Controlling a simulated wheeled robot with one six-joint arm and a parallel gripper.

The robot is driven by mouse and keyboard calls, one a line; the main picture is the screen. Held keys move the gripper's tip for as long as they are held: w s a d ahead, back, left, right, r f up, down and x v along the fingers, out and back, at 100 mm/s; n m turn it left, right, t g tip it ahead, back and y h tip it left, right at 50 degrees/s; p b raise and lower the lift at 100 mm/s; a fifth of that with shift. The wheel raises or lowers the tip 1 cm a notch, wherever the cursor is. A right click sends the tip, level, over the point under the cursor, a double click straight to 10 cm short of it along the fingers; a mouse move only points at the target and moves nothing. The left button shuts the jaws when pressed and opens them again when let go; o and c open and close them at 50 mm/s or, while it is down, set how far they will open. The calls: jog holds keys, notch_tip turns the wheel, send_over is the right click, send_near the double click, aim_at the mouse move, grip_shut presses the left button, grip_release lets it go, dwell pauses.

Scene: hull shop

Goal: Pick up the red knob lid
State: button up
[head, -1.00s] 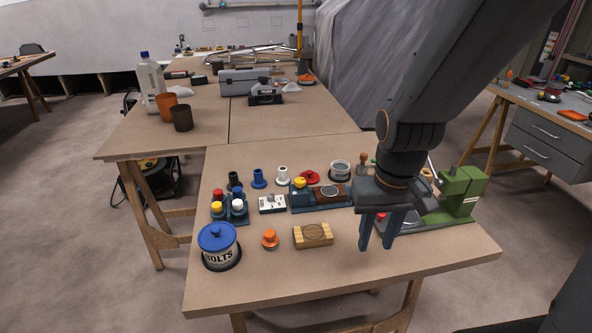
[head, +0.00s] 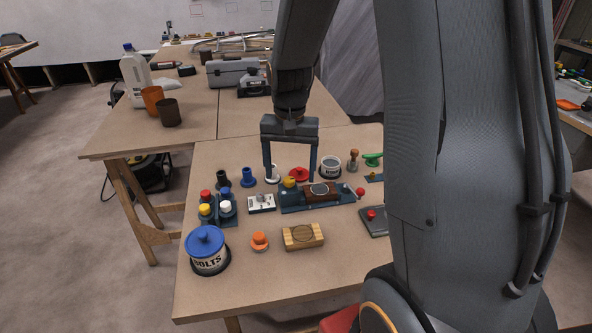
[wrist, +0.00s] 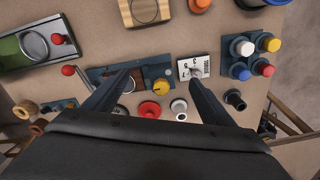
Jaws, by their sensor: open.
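The red knob lid (head: 299,174) lies on the table behind the blue fixture, beside a grey pot. In the wrist view the lid (wrist: 149,110) shows between my two fingers, nearer the palm edge than the fingertips. My gripper (head: 290,180) is open and empty and points down. In the head view its fingers stand on either side of the lid's place. I cannot tell its exact height above the lid; the wrist view shows no contact.
The blue fixture (head: 331,195) with a yellow knob stands just in front of the lid. The grey pot (head: 330,166), a white spool (head: 272,174) and a blue spool (head: 249,177) stand close by. A bolts tin (head: 208,251) is at front left.

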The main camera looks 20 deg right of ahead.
aim_at(300, 168)
jog(key=w+d+f+m, duration=0.1)
jog(key=w+d+m, duration=0.1)
jog(key=w, duration=0.2)
jog(key=w+d+f+m+p, duration=0.1)
jog(key=w+d+m, duration=0.1)
jog(key=w, duration=0.3)
jog(key=w+d+f+m+p, duration=0.1)
jog(key=w+d+m, duration=0.2)
jog(key=w+d, duration=0.1)
jog(key=shift+w+d+f, duration=0.2)
jog(key=shift+f, duration=0.1)
jog(key=shift+w+d+f+p, duration=0.1)
jog(key=shift+f+p, duration=0.4)
jog(key=shift+f, duration=0.15)
jog(key=shift+d+f+p, duration=0.15)
jog(key=shift+f+p, duration=1.25)
jog(key=shift+f, duration=1.85)
jog(key=shift+c, duration=0.4)
jog(key=c, duration=1)
